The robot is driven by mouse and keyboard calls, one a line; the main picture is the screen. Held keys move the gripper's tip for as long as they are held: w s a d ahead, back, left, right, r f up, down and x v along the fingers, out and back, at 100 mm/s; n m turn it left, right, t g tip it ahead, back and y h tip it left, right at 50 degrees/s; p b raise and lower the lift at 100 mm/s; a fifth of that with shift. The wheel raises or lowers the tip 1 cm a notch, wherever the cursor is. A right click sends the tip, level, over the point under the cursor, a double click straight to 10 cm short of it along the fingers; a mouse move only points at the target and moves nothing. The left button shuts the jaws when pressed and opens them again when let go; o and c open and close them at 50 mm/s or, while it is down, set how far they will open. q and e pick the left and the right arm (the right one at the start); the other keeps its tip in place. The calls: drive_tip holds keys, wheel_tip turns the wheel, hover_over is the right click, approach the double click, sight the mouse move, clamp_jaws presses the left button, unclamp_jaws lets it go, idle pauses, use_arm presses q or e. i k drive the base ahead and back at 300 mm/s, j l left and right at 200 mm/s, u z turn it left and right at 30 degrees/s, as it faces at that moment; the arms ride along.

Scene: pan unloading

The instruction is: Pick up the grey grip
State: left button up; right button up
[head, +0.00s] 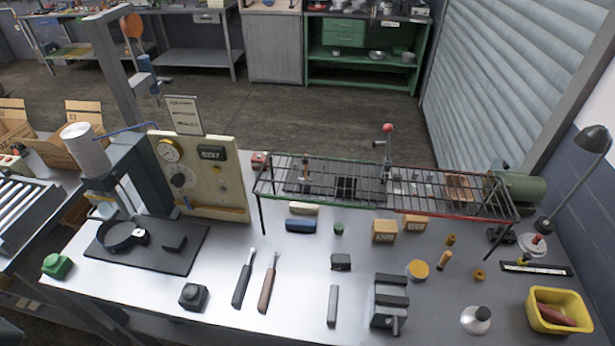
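Several grey things lie on the steel bench, and I cannot tell for certain which is the grey grip. A slim tool with a dark grey handle (240,291) lies left of centre, beside a similar tool with a brown handle (266,290). A small upright-looking grey bar (333,306) lies near the front middle. A dark grey vice-like block (389,302) stands to its right. Neither of my grippers is in view.
A wire rack (385,188) on legs spans the back of the bench. A press with a black base plate (150,258) stands left. A yellow bin (559,326) is at front right. Small blocks and a black knob-like piece (193,296) lie around; bare bench shows between the tools and bar.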

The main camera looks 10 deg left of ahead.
sight(332, 308)
drive_tip(key=k+l+u, duration=0.1)
drive_tip(key=l+u, duration=0.3)
drive_tip(key=l, duration=0.15)
drive_tip(key=k+l, duration=0.25)
drive_tip(key=i+l+z, duration=0.1)
drive_tip(key=l, duration=0.2)
drive_tip(key=i+l+z, duration=0.1)
drive_tip(key=l, duration=0.2)
drive_tip(key=i+l, duration=0.2)
drive_tip(key=l+z, duration=0.05)
drive_tip(key=l, duration=0.05)
